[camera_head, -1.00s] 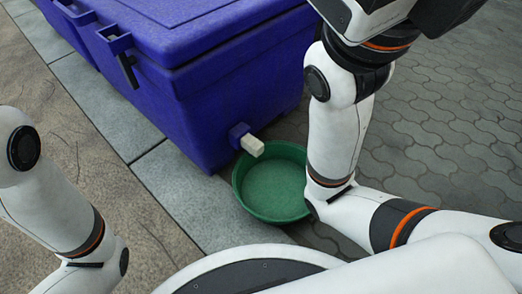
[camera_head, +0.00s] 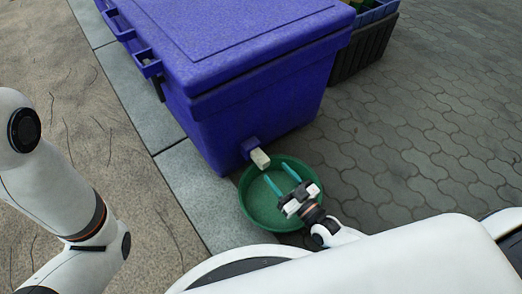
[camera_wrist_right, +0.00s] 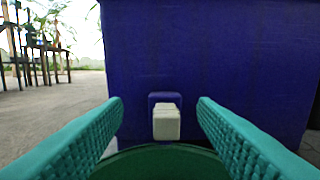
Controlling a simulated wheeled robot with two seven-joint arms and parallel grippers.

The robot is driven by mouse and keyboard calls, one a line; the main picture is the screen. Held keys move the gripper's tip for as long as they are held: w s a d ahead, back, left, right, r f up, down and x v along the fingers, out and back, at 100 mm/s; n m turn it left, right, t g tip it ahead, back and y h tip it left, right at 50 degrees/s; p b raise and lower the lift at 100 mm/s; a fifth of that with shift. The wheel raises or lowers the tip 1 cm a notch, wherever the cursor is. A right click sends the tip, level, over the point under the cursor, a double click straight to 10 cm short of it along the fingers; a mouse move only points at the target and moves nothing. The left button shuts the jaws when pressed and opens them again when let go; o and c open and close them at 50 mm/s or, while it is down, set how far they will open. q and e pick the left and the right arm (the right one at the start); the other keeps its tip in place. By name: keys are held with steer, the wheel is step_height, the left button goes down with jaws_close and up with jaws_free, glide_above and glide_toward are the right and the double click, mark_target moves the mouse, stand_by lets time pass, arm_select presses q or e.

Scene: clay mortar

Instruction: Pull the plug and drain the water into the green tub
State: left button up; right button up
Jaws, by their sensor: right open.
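The blue cooler box (camera_head: 255,75) stands on the paving with a white plug (camera_head: 260,158) in the drain fitting low on its near side. The green tub (camera_head: 248,205) sits on the ground under the plug. My right gripper (camera_head: 281,178) is over the tub, open and empty, its teal fingers pointing toward the plug. In the right wrist view the white plug (camera_wrist_right: 167,122) lies ahead, between and beyond the open fingers, untouched, with the tub's rim (camera_wrist_right: 160,152) below it. Only my left arm's links show at the left; the left gripper is out of view.
A dark crate (camera_head: 363,45) stands behind the cooler at the upper right. Grey interlocking paving (camera_head: 430,130) to the right is clear. Brown stone ground (camera_head: 60,100) lies to the left. In the right wrist view, chairs or stools (camera_wrist_right: 45,62) stand far off at the left.

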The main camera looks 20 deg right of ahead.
mark_target(266, 164)
step_height(266, 164, down, 3)
steer(key=s+d, duration=0.2)
steer(key=shift+g+h, duration=0.3)
steer(key=shift+g, duration=0.1)
steer(key=b+x, duration=0.2)
steer(key=x, duration=0.3)
steer(key=b+x, duration=0.3)
steer(key=x, duration=0.3)
steer(key=shift+s+a+f, duration=0.1)
steer(key=shift+a+f, duration=0.1)
steer(key=shift+w+a+r+b, duration=0.1)
steer(key=shift+w+a+b, duration=0.1)
steer(key=shift+w+b, duration=0.15)
